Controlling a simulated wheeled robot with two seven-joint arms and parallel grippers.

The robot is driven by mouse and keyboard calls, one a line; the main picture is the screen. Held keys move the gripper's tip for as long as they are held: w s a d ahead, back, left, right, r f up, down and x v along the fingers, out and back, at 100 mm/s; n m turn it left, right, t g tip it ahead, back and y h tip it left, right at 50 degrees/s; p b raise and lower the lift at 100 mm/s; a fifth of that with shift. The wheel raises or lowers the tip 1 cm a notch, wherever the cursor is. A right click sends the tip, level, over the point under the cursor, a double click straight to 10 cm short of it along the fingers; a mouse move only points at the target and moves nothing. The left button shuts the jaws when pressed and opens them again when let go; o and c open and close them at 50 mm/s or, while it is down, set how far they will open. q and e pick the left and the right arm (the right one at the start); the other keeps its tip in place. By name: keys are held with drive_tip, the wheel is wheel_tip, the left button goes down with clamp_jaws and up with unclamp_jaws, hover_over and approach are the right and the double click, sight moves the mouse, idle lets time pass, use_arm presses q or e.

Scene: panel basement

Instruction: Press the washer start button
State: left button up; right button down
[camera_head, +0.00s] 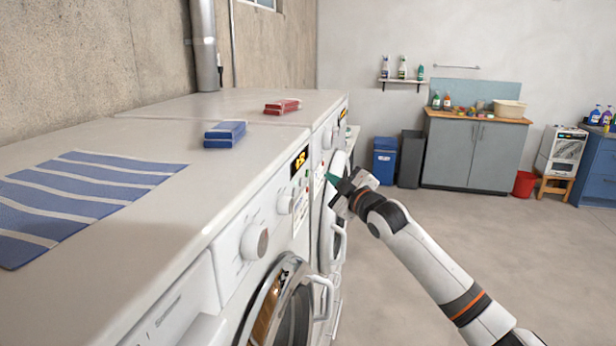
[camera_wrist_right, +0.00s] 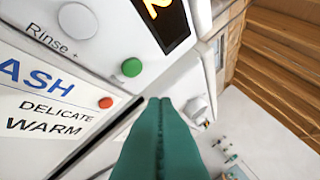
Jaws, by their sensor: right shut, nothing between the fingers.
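The nearest white washer (camera_head: 225,240) stands along the left, with a lit display (camera_head: 300,158) on its front panel. In the right wrist view, a round green button (camera_wrist_right: 131,67) sits below the display (camera_wrist_right: 158,12), and a smaller red button (camera_wrist_right: 105,102) sits beside the WASH label (camera_wrist_right: 45,110). My right gripper (camera_head: 332,178) is at the front of the machines; its teal fingers (camera_wrist_right: 160,100) are shut and empty. In the wrist view their tips are just below and right of the green button, with no visible contact. My left gripper is not in view.
A second machine (camera_head: 345,107) adjoins the first. A striped blue cloth (camera_head: 75,200), blue block (camera_head: 225,134) and red block (camera_head: 282,106) lie on top. The washer's round door (camera_head: 275,310) and its handle project in front.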

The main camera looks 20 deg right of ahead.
sight(307, 173)
drive_tip(key=shift+w+a, duration=0.75)
drive_tip(key=shift+a, duration=0.3)
drive_tip(key=shift+p, duration=0.3)
idle(1.1)
drive_tip(key=shift+w+a, duration=0.25)
drive_tip(key=shift+a, duration=0.1)
